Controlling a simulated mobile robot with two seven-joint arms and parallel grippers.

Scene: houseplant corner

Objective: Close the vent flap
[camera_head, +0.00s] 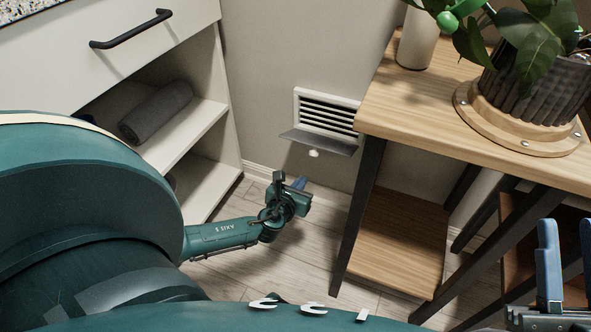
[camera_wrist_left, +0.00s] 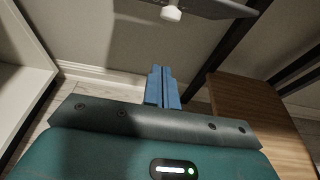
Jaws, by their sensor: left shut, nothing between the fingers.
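The wall vent (camera_head: 327,112) has a white frame and dark slats. Its grey flap (camera_head: 320,141) hangs open, sticking out from the lower edge, with a small white knob (camera_head: 314,153) at its front. The flap (camera_wrist_left: 218,8) and knob (camera_wrist_left: 171,14) also show at the top of the left wrist view. My left gripper (camera_head: 299,184) is below the flap, apart from it. Its blue fingers (camera_wrist_left: 163,86) are shut together and empty, pointing toward the wall under the knob. My right gripper (camera_head: 566,262) is at the lower right, its fingers apart and empty, partly cut off by the frame.
A white cabinet with a drawer (camera_head: 150,35) and a rolled grey towel (camera_head: 157,111) stands left of the vent. A wooden plant table (camera_head: 420,95) with a lower shelf (camera_head: 390,245) stands close on the right. The floor between them is clear.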

